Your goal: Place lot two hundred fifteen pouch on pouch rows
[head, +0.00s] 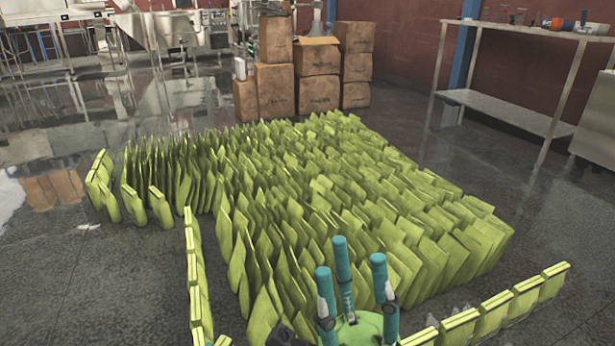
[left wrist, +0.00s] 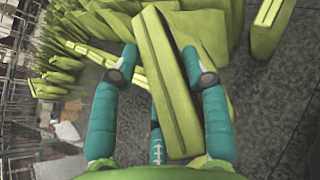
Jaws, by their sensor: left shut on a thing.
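The pouch rows (head: 330,200) are many yellow-green pouches standing close together on the floor in the head view. My left gripper (left wrist: 159,54) is shut on a yellow-green pouch (left wrist: 166,75) in the left wrist view. That pouch lies slanted between the teal fingers, and its far end is close to other pouches (left wrist: 108,30). I cannot tell whether it touches them or the floor. No lot number can be read. My right gripper (head: 350,268) is at the bottom of the head view, in front of the rows, with its fingers apart, pointing up and empty.
Single lines of pouches run at the front left (head: 195,275) and front right (head: 490,315). A few stand apart at the left (head: 103,187). Cardboard boxes (head: 300,75) are stacked behind. A metal table (head: 530,115) stands at the right.

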